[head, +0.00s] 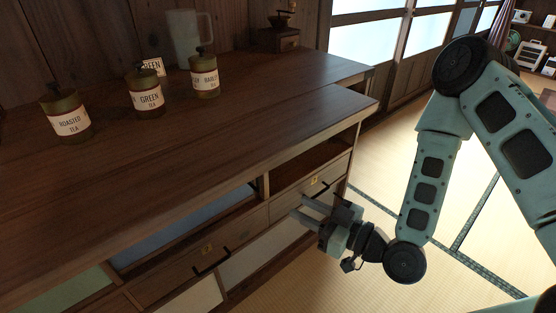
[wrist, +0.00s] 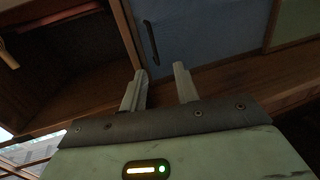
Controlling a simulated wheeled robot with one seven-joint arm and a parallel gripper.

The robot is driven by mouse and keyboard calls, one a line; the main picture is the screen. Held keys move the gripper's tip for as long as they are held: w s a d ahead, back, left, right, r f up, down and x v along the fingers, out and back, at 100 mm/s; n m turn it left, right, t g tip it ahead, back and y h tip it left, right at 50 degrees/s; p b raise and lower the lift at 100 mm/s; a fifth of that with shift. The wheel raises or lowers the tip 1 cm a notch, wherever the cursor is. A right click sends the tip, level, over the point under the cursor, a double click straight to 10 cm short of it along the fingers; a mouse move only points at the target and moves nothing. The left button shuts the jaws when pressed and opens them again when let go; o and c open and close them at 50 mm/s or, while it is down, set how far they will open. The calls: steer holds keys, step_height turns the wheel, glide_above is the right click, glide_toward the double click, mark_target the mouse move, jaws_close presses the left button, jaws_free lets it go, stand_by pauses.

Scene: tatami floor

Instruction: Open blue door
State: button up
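The blue door (head: 185,226) is a panel in the front of the dark wooden cabinet, below its top. In the wrist view the blue door (wrist: 215,32) fills the upper middle and appears shut. Its dark vertical handle (wrist: 151,42) sits near the door's left edge in that view. My gripper (head: 300,207) is at the cabinet front, right of the blue door in the head view. In the wrist view my gripper (wrist: 161,75) has its two fingers apart with nothing between them. The fingertips point toward the door, below the handle in the picture; their distance from it is unclear.
An open compartment (head: 310,160) lies beside the blue door. Drawers with black handles (head: 211,262) run below. Tatami floor (head: 400,205) to the right is clear.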

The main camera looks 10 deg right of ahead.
steer(key=w+d+b+x, duration=0.1)
steer(key=b+x, duration=0.7)
steer(key=x, duration=0.8)
steer(key=shift+w+a+r+t, duration=0.25)
steer(key=shift+w+r+t, duration=0.15)
steer(key=shift+r, duration=0.05)
jaws_close()
